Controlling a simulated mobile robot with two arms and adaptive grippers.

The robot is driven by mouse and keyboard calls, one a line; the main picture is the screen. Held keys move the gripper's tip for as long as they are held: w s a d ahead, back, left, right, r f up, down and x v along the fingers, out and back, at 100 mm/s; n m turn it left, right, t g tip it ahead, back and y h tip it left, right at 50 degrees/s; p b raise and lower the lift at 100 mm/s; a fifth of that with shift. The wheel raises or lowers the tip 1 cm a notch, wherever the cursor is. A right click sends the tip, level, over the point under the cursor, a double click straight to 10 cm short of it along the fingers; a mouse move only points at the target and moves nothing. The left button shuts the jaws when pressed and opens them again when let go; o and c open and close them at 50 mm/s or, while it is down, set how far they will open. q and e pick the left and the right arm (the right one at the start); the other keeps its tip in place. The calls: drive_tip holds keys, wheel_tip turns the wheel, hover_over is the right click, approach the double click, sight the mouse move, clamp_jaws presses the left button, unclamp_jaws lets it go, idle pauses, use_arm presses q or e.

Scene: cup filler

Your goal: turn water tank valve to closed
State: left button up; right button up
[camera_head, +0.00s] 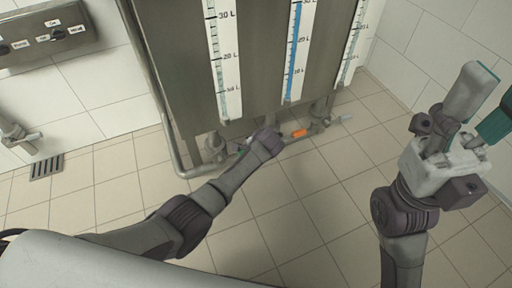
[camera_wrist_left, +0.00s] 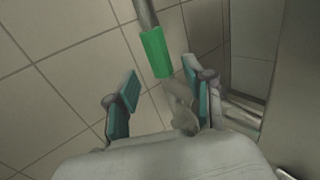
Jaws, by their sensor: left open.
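The grey water tank (camera_head: 262,60) stands at the top of the head view with scale strips on its front. Under it are several valves, one with an orange handle (camera_head: 299,133). In the left wrist view a green valve handle (camera_wrist_left: 157,52) on a metal rod lies just beyond and between the fingertips of my left gripper (camera_wrist_left: 160,76). That gripper is open, with no visible contact on the handle. In the head view its fingers are mostly hidden by my wrist below the tank. My right gripper (camera_head: 490,92) is raised at the right, open and empty.
A metal pipe (camera_head: 166,120) runs down the tank's left side. A control panel (camera_head: 45,38) and a wall tap (camera_head: 16,133) are at the left, above a floor drain (camera_head: 46,167). The tiled floor (camera_head: 310,210) in front of the tank is clear.

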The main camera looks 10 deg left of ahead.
use_arm(q)
drive_tip(key=v, duration=0.7)
drive_tip(key=shift+r, duration=0.1)
